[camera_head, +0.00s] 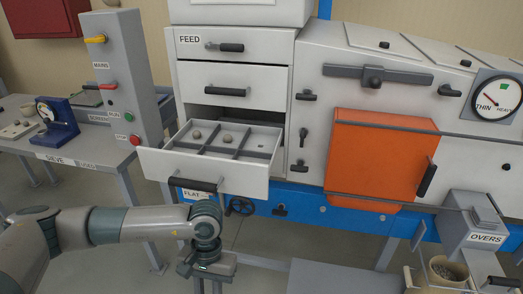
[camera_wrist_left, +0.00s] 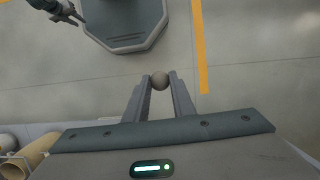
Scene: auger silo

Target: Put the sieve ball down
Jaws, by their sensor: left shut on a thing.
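My left gripper (camera_wrist_left: 160,90) is shut on a small round grey-beige sieve ball (camera_wrist_left: 160,79), held between its fingertips with the floor far below. In the head view my left arm comes in from the left, and the gripper (camera_head: 203,284) points down in front of the open drawer; the ball is not visible there. The drawer (camera_head: 205,180), labelled FLAT, is pulled out and divided into compartments. Two round balls, one at the back left (camera_head: 197,134) and one at the back middle (camera_head: 227,138), lie in it, with a small dark spot in the back right compartment. My right gripper is not in view.
A SIEVE bench (camera_head: 90,156) with a blue dial gauge (camera_head: 57,122) and a control post (camera_head: 128,75) stands at the left. An orange door (camera_head: 375,160) and an OVERS box (camera_head: 470,225) are at the right. A beige container (camera_head: 447,272) sits at the lower right.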

